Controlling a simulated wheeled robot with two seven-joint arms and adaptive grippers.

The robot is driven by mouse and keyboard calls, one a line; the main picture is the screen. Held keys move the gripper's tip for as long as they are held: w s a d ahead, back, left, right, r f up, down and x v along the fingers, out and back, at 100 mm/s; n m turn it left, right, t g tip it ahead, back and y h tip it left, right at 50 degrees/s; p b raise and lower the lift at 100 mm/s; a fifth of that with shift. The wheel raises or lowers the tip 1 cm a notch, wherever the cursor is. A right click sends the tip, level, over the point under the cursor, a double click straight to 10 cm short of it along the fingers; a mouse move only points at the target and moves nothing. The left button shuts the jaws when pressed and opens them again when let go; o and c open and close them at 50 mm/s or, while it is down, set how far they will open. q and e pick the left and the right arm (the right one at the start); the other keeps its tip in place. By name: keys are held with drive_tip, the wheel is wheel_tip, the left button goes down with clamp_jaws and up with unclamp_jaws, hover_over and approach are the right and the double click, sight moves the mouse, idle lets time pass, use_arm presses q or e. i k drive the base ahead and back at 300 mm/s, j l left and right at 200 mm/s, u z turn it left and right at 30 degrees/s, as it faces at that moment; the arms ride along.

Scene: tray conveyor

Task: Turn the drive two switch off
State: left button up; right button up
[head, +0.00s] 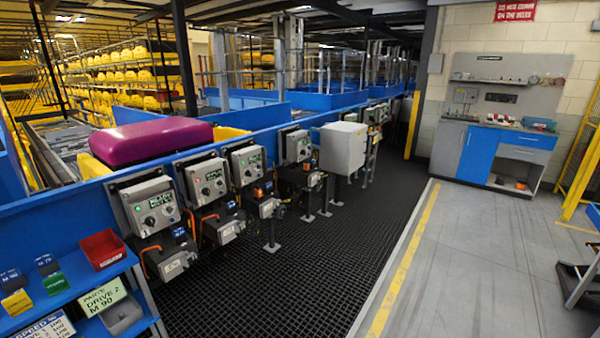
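Several grey drive control boxes stand in a row along the blue conveyor side. The nearest box (150,207) has a green-lettered label and a dark round knob. A second box (207,180) and a third box (247,164) follow it, each with a label and a dark knob. A fourth box (295,147) is farther back. The labels are too small to read surely, so I cannot tell which box is drive two, nor how its switch is set. Neither of my grippers is in view.
A purple case (150,140) rests on the conveyor. Black grating (320,245) before the boxes is clear. A workbench (495,150) stands at the right.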

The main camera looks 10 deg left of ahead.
sight(205, 191)
drive_tip(key=i+z, duration=0.15)
drive_tip(key=i, duration=0.7)
drive_tip(key=i+u, duration=0.15)
drive_tip(key=i, duration=0.3)
drive_tip(key=i+l+u, duration=0.1)
drive_tip(key=i, duration=0.3)
drive_tip(key=i+l+u, duration=0.15)
drive_tip(key=i+u, duration=0.25)
drive_tip(key=i+l+u, duration=0.25)
drive_tip(key=u, duration=0.2)
drive_tip(key=i+l+u, duration=0.55)
drive_tip(key=l+u, duration=0.3)
drive_tip(key=i+l+u, duration=0.1)
drive_tip(key=l, duration=0.15)
drive_tip(key=i+l+u, duration=0.15)
drive_tip(key=k+l, duration=0.05)
drive_tip(key=l, duration=0.05)
